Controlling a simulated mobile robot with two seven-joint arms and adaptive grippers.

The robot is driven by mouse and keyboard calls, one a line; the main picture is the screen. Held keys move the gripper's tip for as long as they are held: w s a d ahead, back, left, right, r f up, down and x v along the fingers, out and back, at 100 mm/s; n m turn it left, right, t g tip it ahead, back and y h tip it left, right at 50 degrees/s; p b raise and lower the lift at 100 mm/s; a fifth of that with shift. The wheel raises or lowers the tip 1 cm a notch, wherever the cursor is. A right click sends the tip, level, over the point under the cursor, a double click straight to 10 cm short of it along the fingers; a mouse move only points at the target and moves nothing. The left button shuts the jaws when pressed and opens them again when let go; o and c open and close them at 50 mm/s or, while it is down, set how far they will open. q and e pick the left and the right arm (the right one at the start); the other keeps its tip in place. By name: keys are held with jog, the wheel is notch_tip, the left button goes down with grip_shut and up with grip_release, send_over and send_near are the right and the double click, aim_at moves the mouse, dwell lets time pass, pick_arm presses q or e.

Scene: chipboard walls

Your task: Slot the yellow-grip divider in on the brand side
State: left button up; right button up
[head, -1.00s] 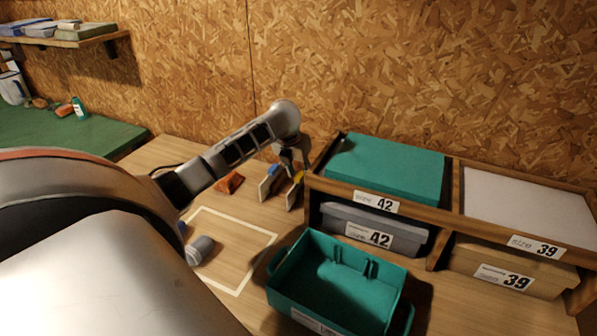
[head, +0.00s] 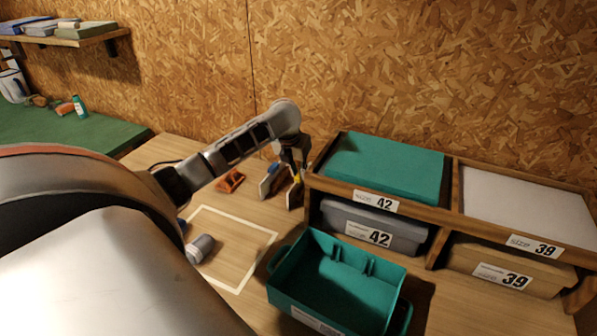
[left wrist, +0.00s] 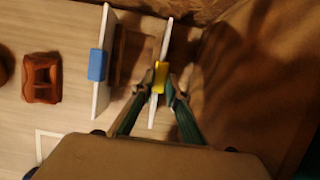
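The yellow-grip divider is a thin white panel (left wrist: 164,45) with a yellow grip (left wrist: 160,76); in the head view the yellow (head: 297,178) shows just under my left gripper (head: 296,163). In the left wrist view my left gripper (left wrist: 159,88) has its fingers on either side of this panel, tips close beside the grip. They look open; contact is not clear. A second white panel with a blue grip (left wrist: 97,65) stands to its left. A teal bin (head: 283,283) stands in front, with upright ribs on its inner back wall and a label on its front, unreadable here. My right gripper is not seen.
A wooden rack (head: 452,200) with size 42 and 39 boxes stands right beside the dividers. An orange object (head: 231,181) lies left of them. A white outlined rectangle (head: 238,222) marks clear tabletop; a grey cylinder (head: 200,248) sits at its left edge.

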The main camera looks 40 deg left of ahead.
pick_arm(q)
jog(key=shift+r, duration=3.1)
jog(key=shift+r, duration=0.1)
jog(key=shift+r, duration=1.4)
